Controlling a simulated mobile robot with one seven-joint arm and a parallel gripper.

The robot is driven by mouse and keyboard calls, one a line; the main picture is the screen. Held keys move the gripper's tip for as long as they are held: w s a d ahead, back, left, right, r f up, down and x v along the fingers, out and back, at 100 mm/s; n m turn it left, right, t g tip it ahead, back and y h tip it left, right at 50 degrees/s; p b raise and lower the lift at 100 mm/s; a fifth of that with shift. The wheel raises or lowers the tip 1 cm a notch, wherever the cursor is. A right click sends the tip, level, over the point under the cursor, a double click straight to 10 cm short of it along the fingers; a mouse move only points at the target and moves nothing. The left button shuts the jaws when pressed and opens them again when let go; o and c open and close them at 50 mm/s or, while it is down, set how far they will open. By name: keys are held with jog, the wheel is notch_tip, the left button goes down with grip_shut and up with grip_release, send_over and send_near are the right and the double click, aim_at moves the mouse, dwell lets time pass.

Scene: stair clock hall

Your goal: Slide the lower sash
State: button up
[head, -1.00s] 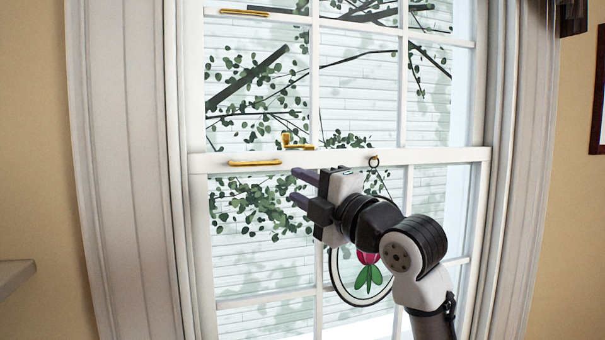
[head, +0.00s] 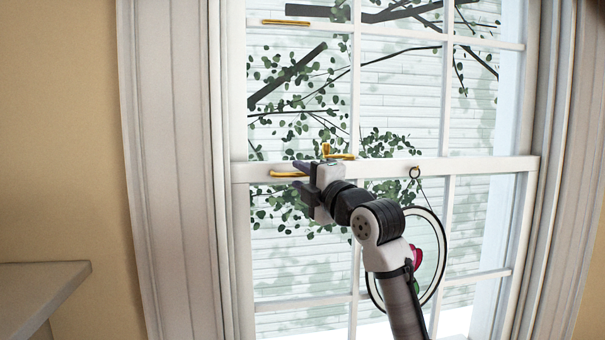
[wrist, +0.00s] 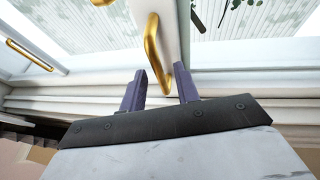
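The lower sash (head: 510,171) is a white-framed glazed panel, its top rail level with the bottom of the upper sash. A brass bar handle (head: 280,174) sits on that rail at the left; my gripper hides its right part. My gripper (head: 299,177) is at the handle's right end, fingers pointing left. In the wrist view the two purple fingers (wrist: 160,88) are apart, and the brass handle (wrist: 152,45) runs down to an end between them. I cannot tell whether either finger touches it. A brass latch (head: 335,153) stands on the rail just above my gripper.
A round suncatcher (head: 432,215) hangs from a hook on the rail, partly behind my arm. Another brass handle (head: 286,22) is high on the upper sash. A grey shelf (head: 45,290) juts in at lower left. Thick white casing (head: 165,150) borders the window.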

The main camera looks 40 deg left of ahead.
grip_shut()
dwell(0.3)
notch_tip(320, 180, up, 10)
jog(key=p, duration=0.5)
jog(key=shift+p, duration=0.35)
jog(key=shift+f, duration=0.1)
grip_release()
jog(key=shift+f, duration=0.1)
